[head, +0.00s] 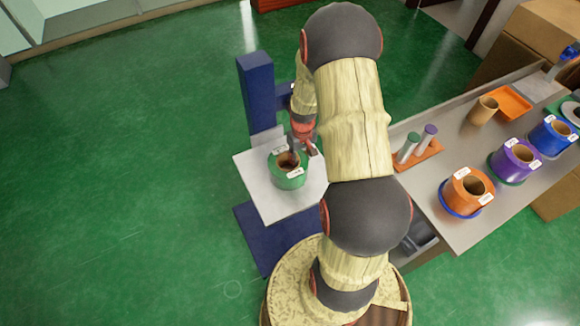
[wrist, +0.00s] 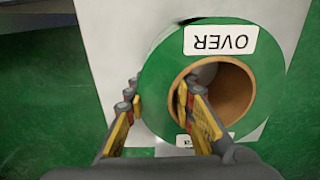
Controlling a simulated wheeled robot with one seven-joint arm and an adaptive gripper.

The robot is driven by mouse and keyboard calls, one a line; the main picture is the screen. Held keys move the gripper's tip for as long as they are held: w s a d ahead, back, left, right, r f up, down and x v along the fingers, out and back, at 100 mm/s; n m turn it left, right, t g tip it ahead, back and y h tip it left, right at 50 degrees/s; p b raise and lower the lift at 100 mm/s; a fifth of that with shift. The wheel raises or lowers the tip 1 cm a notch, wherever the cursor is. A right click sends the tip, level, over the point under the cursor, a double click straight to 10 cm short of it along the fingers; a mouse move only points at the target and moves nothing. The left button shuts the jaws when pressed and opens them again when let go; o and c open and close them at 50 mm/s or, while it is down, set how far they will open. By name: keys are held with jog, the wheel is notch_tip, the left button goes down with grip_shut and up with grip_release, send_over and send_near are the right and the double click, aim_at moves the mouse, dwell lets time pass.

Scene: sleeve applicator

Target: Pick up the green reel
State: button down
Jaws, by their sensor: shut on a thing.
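The green reel (head: 288,178) stands on the pale plate of a blue stand in the head view. It has a brown core and white labels. In the wrist view the green reel (wrist: 160,75) shows a label reading "OVER". My gripper (head: 304,150) is at the reel's upper right edge in the head view. In the wrist view my gripper (wrist: 158,105) has one finger inside the core and the other outside the rim, shut on the reel's wall. The lower part of the reel is partly hidden by the fingers. I cannot tell whether the reel is clear of the plate.
The blue stand (head: 257,95) rises behind the pale plate (head: 262,205). On the right, a grey bench (head: 440,150) holds an orange reel (head: 467,187), a purple reel (head: 515,158), a blue reel (head: 551,135) and an orange rack (head: 418,156). Green floor at left is clear.

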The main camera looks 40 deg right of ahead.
aim_at(301, 155)
jog(key=shift+r, duration=0.2)
jog(key=shift+w+r, duration=0.1)
jog(key=shift+r, duration=0.2)
notch_tip(301, 155, up, 2)
jog(key=shift+r+p, duration=0.1)
jog(key=shift+p, duration=0.55)
jog(key=s+a+r+p, duration=0.1)
jog(key=s+r+p, duration=0.2)
jog(key=s+r, duration=0.7)
jog(key=s, duration=0.4)
jog(key=shift+a+p, duration=0.35)
jog(key=shift+a, duration=0.05)
jog(key=shift+m, duration=0.4)
